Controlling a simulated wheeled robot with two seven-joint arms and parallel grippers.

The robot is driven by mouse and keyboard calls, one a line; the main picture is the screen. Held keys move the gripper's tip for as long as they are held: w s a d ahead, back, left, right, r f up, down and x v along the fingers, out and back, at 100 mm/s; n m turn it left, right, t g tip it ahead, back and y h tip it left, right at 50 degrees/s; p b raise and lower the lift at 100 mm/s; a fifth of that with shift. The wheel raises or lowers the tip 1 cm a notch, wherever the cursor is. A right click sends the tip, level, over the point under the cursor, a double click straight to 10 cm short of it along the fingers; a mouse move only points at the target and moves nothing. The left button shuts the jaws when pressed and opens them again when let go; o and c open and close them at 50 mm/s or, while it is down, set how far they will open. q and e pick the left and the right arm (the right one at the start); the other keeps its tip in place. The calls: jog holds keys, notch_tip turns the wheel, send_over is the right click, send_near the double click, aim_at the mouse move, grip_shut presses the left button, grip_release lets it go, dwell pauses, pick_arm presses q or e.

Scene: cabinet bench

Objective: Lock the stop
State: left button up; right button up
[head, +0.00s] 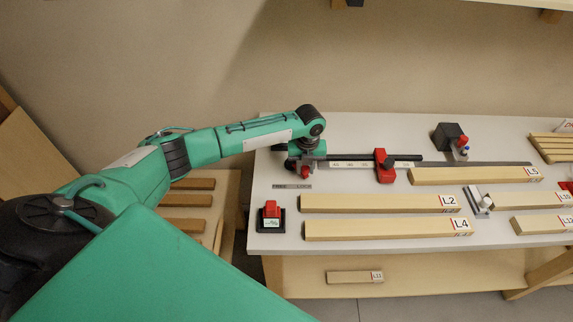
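A dark rail with a scale strip (350,165) runs along the back of the bench. A red stop block (384,167) sits on the rail, right of my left gripper. A small red knob (305,172) shows at the rail's left end, just behind a label reading FREE and LOCK (292,187). My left gripper (304,165) points down at this knob, touching or very close to it. The wrist hides much of the fingers and the mechanism, so I cannot tell whether it grips the knob. My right gripper is not in view.
A red button on a black base (271,214) stands at the front left. Wooden bars L2 (375,203), L4 (380,229) and L5 (465,176) lie on the white bench top (275,241). A dark block (447,136) stands at the back. Bar L11 (350,277) lies on the lower shelf.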

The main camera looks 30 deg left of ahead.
pick_arm(q)
jog(key=o, duration=0.4)
jog(key=shift+o, duration=0.2)
notch_tip(320, 180, up, 9)
jog(key=p, duration=0.8)
